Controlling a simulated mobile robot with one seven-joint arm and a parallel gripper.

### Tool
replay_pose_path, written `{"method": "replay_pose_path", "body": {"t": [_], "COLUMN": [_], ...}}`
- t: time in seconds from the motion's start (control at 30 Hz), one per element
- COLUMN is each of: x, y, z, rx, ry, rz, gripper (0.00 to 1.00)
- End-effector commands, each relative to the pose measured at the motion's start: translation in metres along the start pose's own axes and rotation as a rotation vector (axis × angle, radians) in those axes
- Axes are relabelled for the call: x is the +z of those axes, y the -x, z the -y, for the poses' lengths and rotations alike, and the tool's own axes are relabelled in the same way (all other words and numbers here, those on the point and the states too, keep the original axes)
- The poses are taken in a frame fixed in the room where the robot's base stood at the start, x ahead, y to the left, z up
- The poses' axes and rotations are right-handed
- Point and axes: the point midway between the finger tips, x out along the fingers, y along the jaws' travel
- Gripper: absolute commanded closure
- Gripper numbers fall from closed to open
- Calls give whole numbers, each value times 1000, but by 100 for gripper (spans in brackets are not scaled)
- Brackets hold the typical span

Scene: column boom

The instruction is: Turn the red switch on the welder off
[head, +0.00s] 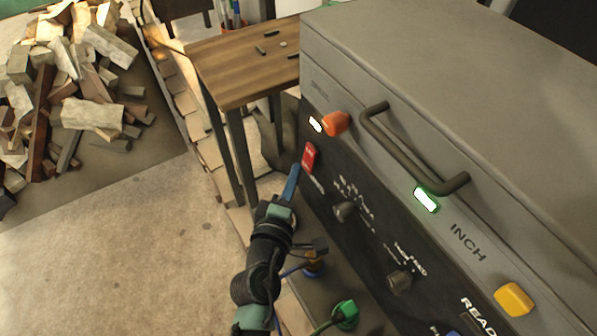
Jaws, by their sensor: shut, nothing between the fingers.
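The welder (460,110) is a large grey box with a dark front panel, filling the right of the head view. Its red switch (309,157) sits on the left part of the panel, below an orange knob (335,123). My gripper (296,168) is shut and empty, its blue fingers pointing up beside the lower left of the switch. The fingertips look very close to it; I cannot tell whether they touch. The switch's exact rocker position is too small to tell.
A bar handle (415,155) sticks out from the welder's front. Dark knobs (344,211), a lit green-white lamp (426,200) and a yellow button (514,298) are also there. A green plug (345,313) is below.

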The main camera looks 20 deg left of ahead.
Motion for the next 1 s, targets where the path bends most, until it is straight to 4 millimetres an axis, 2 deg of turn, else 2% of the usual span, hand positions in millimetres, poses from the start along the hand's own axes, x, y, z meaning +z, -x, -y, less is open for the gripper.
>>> {"method": "replay_pose_path", "body": {"t": [0.13, 0.5, 0.83, 0.87, 1.0], "x": [8, 8, 14, 13, 13], "y": [-7, -8, -14, -13, -13], "z": [-1, 0, 11, 3, 2], "rx": [0, 1, 72, 69, 66], "ry": [-1, 0, 67, 65, 64], "rz": [2, 0, -1, -1, -1], "gripper": [100, 100, 100, 100, 100]}}
